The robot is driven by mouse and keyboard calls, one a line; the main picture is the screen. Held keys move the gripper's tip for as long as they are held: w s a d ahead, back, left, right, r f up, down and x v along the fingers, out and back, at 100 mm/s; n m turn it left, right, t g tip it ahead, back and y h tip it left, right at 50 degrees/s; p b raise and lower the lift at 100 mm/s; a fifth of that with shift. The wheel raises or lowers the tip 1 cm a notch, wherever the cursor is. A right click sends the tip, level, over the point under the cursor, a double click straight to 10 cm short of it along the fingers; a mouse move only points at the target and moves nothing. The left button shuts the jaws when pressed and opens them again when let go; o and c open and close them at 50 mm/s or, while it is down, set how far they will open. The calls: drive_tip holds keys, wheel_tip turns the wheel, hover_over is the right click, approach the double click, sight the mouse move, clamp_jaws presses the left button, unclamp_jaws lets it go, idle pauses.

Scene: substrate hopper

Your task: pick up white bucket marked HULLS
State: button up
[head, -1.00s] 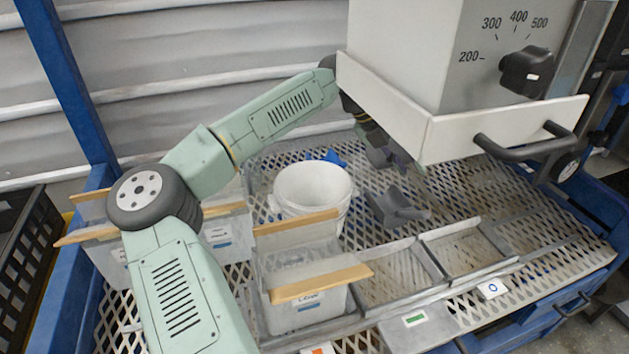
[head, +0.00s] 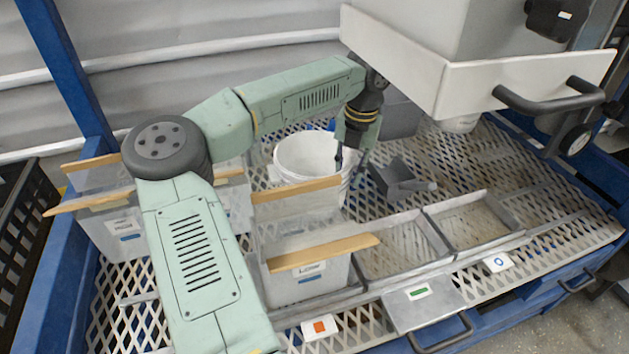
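A white bucket (head: 305,152) stands upright on the mesh deck behind the clear bins. Its open top faces up, and no HULLS marking shows on the part I see. My gripper (head: 350,168) points down at the bucket's right rim. Its two dark fingers look apart, one over the bucket's mouth and one by its right outer side. I cannot tell whether they touch the rim. The bucket's lower front is hidden by a bin. Another white vessel (head: 460,124) shows partly under the hopper, with no marking readable.
Clear bins with wooden edges, one in front of the bucket (head: 308,290) and others at left (head: 115,232), crowd the deck. A grey scoop (head: 398,180) lies right of my gripper. The white hopper skirt (head: 480,85) overhangs at right. Shallow trays (head: 475,220) sit at front right.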

sight(347, 180)
wheel_tip(347, 180, down, 4)
drive_tip(key=shift+a+r, duration=0.1)
drive_tip(key=shift+a, duration=0.05)
drive_tip(key=shift+c, duration=0.5)
clamp_jaws()
